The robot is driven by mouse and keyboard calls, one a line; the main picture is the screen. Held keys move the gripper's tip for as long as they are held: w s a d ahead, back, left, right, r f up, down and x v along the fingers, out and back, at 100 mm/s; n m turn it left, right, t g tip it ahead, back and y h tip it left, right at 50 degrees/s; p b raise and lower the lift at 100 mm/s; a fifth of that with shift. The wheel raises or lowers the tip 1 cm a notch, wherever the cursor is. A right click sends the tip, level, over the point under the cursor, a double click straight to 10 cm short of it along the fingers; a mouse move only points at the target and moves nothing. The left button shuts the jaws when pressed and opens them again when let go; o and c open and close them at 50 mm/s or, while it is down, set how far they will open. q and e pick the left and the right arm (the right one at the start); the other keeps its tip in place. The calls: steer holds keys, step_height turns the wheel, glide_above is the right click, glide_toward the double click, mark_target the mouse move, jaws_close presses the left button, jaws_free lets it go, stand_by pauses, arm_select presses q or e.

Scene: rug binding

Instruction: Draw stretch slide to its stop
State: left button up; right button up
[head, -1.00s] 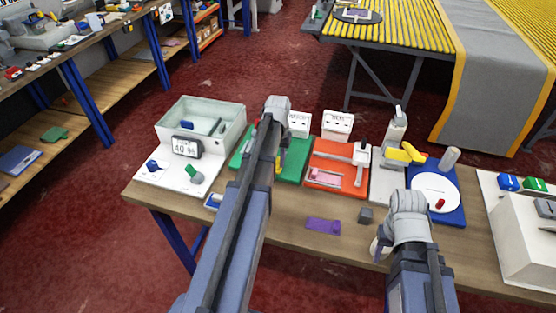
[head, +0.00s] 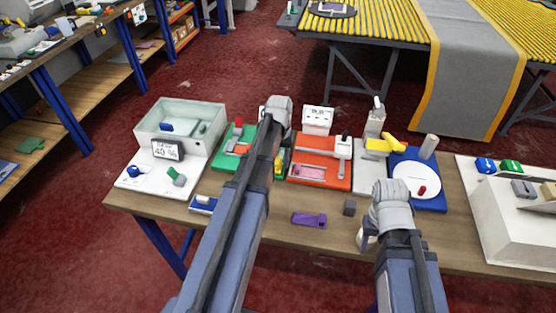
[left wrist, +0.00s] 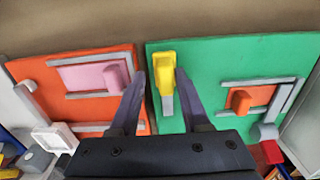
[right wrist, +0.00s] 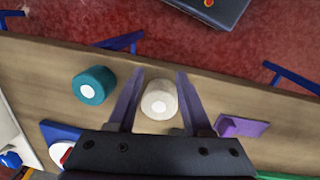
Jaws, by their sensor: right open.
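A green board (head: 228,161) carries an orange block with a knob (left wrist: 243,100) between grey rails, and a yellow handle (left wrist: 165,60) on a grey stem at its edge. Beside it, an orange board (head: 341,180) carries a pink block with a knob (left wrist: 95,77) between grey rails. I cannot tell which is the stretch slide. My left gripper (left wrist: 160,73) is open, its fingers either side of the yellow handle in the left wrist view; contact is unclear.
A teal roll (right wrist: 94,85) and a purple piece (right wrist: 241,126) lie either side of my right gripper. A glass tank (head: 180,118) stands left; a blue board with white disc (head: 416,180) stands right.

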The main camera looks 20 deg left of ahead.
mark_target(279, 161)
arm_select(q)
steer(key=shift+o, duration=0.2)
steer(key=shift+a, duration=0.1)
steer(key=shift+r+p, duration=0.5)
step_height(279, 161, up, 7)
steer(key=p, duration=0.7)
steer(key=shift+f, duration=0.15)
steer(key=s+d+m, duration=0.3)
steer(key=s+d, duration=0.6)
steer(key=d, duration=0.3)
steer(key=s+d+m+y, duration=0.1)
steer(key=s+d+m, duration=0.2)
steer(key=s+d, duration=0.6)
steer(key=d, duration=0.3)
